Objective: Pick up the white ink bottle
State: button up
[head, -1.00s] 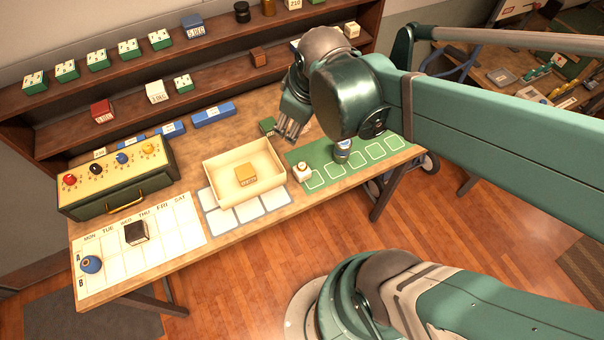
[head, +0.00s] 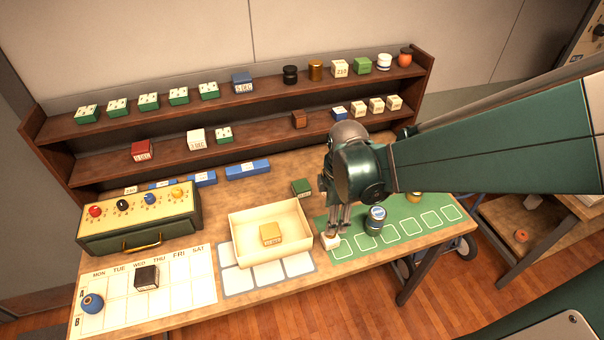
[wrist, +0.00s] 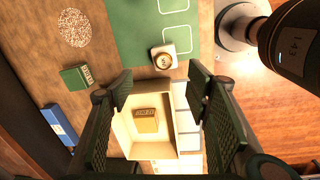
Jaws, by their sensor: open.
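A small white square bottle (head: 330,242) with a round tan cap stands upright at the left end of the green mat (head: 395,248). It also shows in the wrist view (wrist: 172,48), beyond my fingertips and roughly midway between them. My gripper (head: 338,232) hangs pointing down above and beside this bottle in the head view and partly overlaps it there. In the wrist view my gripper (wrist: 159,74) has its two fingers wide apart with nothing held. I cannot tell the exact height gap. A white jar (head: 384,62) stands on the top shelf.
An open cream tray (head: 238,251) holding a yellow box (head: 271,234) is to the left. A green box (head: 301,188) lies behind. The shelf rack (head: 270,128) lines the back.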

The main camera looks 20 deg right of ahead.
aim_at(331, 237)
jog(key=f+n, duration=0.1)
jog(key=f, duration=0.1)
jog(key=f+n+b, duration=0.1)
jog(key=d+f+n+g, duration=0.1)
jog(key=f, duration=0.1)
jog(key=shift+f, duration=0.35)
jog(key=shift+f+b, duration=0.5)
jog(key=shift+f, duration=0.75)
jog(key=shift+a, duration=0.1)
jog(key=shift+w+a+f+b, duration=0.1)
jog(key=shift+f+b, duration=0.45)
jog(key=shift+f, duration=2.05)
jog(key=shift+c, duration=0.5)
jog(key=c, duration=0.9)
